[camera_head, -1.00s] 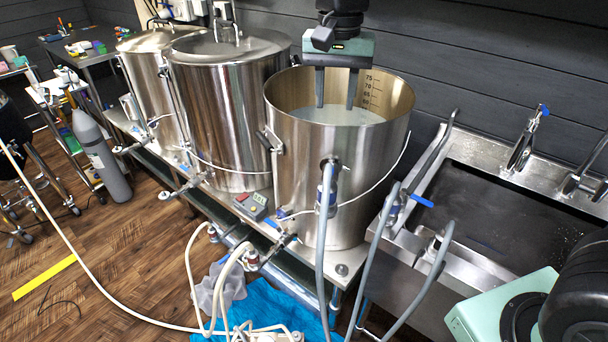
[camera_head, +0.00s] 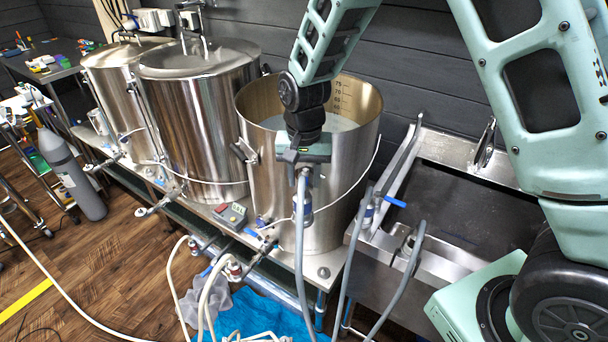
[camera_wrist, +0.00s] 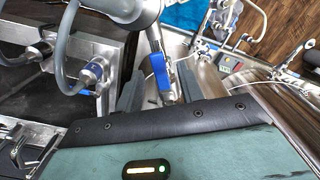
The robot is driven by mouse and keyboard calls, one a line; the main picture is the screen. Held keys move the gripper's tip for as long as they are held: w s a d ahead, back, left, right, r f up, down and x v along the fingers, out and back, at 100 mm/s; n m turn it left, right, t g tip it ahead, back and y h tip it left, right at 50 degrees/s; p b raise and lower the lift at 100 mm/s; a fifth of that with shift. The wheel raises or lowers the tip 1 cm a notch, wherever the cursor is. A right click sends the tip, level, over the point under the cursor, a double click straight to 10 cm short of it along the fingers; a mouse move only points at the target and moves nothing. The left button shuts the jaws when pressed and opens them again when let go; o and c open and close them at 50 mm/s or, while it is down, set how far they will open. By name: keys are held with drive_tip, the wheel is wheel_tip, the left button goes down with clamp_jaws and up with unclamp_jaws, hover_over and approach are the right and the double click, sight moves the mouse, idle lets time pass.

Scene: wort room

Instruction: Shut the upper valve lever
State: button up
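The tall open steel kettle (camera_head: 345,185) stands at the right end of the bench. Its upper valve (camera_head: 303,200) sits on the front wall, with a grey hose hanging from it. My gripper (camera_head: 303,158) is just above this valve and hides part of it. In the wrist view the blue valve lever (camera_wrist: 160,72) shows between the two dark fingers of my gripper (camera_wrist: 157,88). The fingers are apart, one on each side of the lever. I cannot tell whether either finger touches it.
A lower valve (camera_head: 268,245) and a small control box (camera_head: 230,215) are near the kettle's base. Grey hoses and another blue-handled valve (camera_head: 395,202) are beside the sink (camera_head: 465,180). Two lidded kettles stand to the left. A blue cloth (camera_head: 250,315) lies below.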

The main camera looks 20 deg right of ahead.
drive_tip(key=shift+f, duration=0.3)
clamp_jaws()
drive_tip(key=shift+w+a+m, duration=0.1)
drive_tip(key=shift+a+m, duration=0.1)
drive_tip(key=shift+m, duration=0.1)
drive_tip(key=w+a+m+p, duration=0.3)
drive_tip(key=w+m+p, duration=0.4)
drive_tip(key=m, duration=1)
drive_tip(key=shift+w+p, duration=0.3)
drive_tip(key=shift+w, duration=0.75)
drive_tip(key=shift+r+m, duration=0.1)
drive_tip(key=shift+m, duration=0.2)
